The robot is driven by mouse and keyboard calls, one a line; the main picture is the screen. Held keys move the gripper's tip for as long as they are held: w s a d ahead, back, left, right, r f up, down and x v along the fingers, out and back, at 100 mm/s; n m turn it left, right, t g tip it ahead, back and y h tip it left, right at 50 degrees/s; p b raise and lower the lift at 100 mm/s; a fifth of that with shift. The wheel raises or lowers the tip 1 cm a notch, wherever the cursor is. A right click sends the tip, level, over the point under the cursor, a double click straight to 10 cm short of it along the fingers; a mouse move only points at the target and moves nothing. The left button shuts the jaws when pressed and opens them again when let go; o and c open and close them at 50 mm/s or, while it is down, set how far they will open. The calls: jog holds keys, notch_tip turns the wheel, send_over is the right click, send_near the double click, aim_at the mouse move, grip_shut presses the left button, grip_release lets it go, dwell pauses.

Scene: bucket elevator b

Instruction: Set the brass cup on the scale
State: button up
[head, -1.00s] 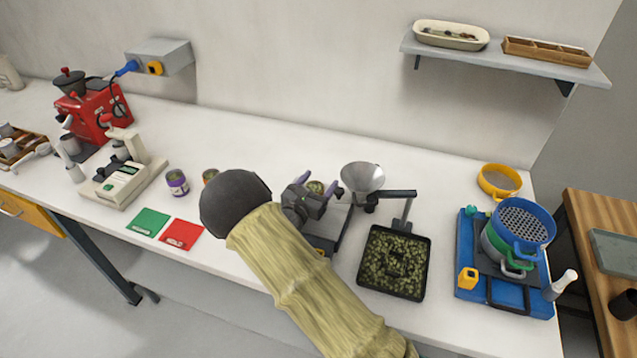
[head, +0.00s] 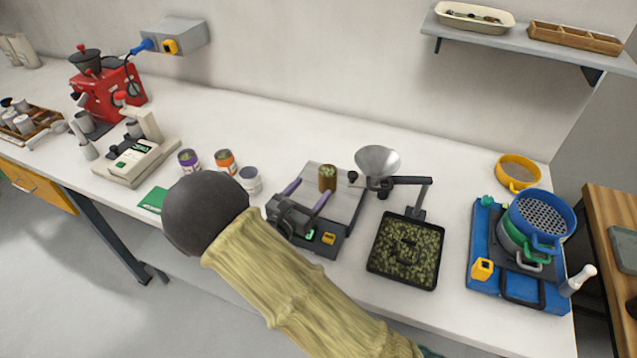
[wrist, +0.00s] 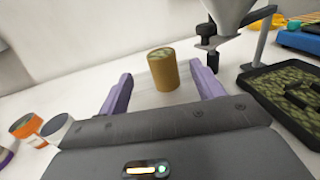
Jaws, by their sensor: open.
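The brass cup (head: 327,178), full of green material, stands upright on the plate of the scale (head: 346,205), near its back. The cup also shows in the wrist view (wrist: 163,72). My gripper (head: 307,194) is open, its purple fingers pointing at the cup from the front. In the wrist view the cup stands clear beyond the fingertips (wrist: 164,82), roughly between their lines, with nothing held. My gripper's body hides the front left of the scale.
Purple (head: 188,160), orange (head: 226,161) and grey (head: 250,179) cans stand left of the scale. Blue equipment with stacked sieves (head: 530,225) is farther right.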

jog(key=shift+s+a, duration=0.2)
jog(key=shift+s, duration=0.15)
dwell(0.5)
